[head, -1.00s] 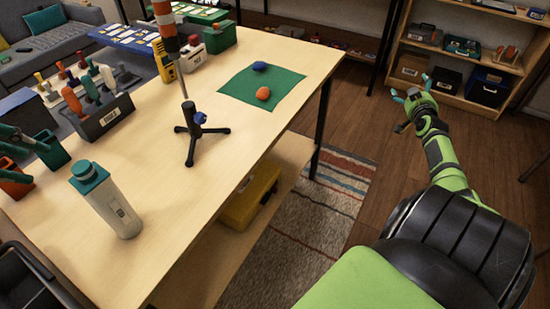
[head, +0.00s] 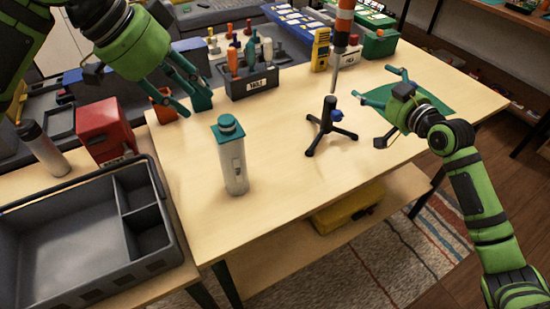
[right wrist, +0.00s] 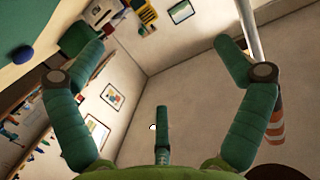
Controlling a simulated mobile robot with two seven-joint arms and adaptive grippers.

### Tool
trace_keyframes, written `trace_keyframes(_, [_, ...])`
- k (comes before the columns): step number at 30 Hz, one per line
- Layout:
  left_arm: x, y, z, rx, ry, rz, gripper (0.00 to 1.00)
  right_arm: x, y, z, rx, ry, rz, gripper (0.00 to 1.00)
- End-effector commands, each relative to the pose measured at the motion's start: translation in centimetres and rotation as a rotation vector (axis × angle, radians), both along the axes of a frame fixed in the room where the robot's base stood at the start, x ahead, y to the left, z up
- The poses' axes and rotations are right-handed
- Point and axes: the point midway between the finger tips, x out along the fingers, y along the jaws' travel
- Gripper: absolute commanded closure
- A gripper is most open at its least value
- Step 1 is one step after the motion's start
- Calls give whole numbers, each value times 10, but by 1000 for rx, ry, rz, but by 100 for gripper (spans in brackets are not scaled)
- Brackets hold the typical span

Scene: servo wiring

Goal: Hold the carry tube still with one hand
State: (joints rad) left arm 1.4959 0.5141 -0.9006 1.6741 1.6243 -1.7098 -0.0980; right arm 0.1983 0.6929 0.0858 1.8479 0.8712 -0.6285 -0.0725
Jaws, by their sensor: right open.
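The white tube with a teal cap (head: 231,160), which I take as the carry tube, stands upright on the wooden table near its front edge. My left gripper (head: 190,95) is above and behind it to the left, over the table's back left part, with its teal fingers spread and apart from the tube. My right gripper (head: 376,106) is open over the table to the right, well away from the tube and beside the small black tripod (head: 327,129). The right wrist view shows its spread fingers with nothing between them.
A grey divided tray (head: 70,235) and a red box (head: 104,131) are at the left. A tool holder (head: 251,85) stands behind the tube. A striped orange and white pole (head: 343,28) rises behind the tripod. The wood around the tube is clear.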

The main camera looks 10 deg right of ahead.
Motion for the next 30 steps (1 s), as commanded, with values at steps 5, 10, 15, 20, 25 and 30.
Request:
trace_keyframes(5, [0, 0, 0, 0, 0, 0, 61, -16, 106, 26, -10, 0, 203, 0])
trace_keyframes(10, [0, 0, 0, 0, 0, 0, 61, -50, 198, 23, -60, 41, 432, 0])
trace_keyframes(15, [0, 0, 0, 0, 0, 0, 61, -85, 256, -18, -133, 115, 668, 0])
trace_keyframes(20, [0, 0, 0, 0, 0, 0, 61, -109, 282, -45, -166, 156, 805, 0])
trace_keyframes(25, [0, 0, 0, 0, 0, 0, 61, -116, 295, -57, -171, 170, 854, 0])
trace_keyframes(30, [0, 0, 0, 0, 0, 0, 61, -106, 313, -65, -169, 169, 856, 0])
